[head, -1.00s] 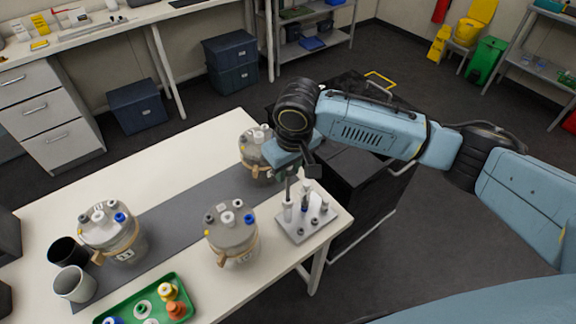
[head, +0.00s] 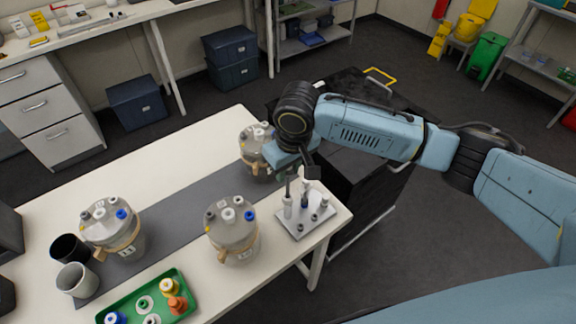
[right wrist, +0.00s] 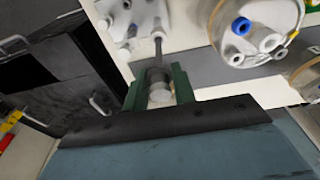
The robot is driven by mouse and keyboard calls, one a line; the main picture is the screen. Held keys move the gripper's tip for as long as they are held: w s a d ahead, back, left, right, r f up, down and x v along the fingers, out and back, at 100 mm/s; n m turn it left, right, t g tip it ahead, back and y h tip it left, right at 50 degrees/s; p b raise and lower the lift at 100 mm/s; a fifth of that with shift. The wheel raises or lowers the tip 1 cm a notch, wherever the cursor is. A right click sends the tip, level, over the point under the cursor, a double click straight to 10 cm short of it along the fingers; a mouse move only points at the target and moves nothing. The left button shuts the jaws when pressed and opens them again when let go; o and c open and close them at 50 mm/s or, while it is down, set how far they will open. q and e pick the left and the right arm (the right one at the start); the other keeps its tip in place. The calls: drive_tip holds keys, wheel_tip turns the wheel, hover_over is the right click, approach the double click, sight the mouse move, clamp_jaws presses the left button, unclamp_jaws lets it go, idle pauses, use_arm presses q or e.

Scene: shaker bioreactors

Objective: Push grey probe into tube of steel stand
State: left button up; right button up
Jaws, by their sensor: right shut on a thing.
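My right gripper (head: 293,170) is over the steel stand (head: 301,230) at the right end of the table. In the right wrist view its green fingers (right wrist: 158,88) are shut on the grey probe (right wrist: 158,76), whose thin shaft points toward the stand's plate (right wrist: 135,18). In the head view the probe's shaft (head: 288,187) is near upright, its lower end at the top of a white tube (head: 288,208) on the stand. I cannot tell whether the tip is inside the tube. My left gripper is out of view.
Lidded vessels stand on the table: one left of the stand (head: 232,228), one behind (head: 256,148), one far left (head: 112,230). A green tray (head: 185,296) with coloured caps and two cups are at front left. A dark-tipped piece (head: 305,200) stands beside the tube.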

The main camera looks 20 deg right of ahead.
sight(288, 197)
drive_tip(key=shift+f+p, duration=0.35)
drive_tip(key=shift+f, duration=3.6)
idle(4.0)
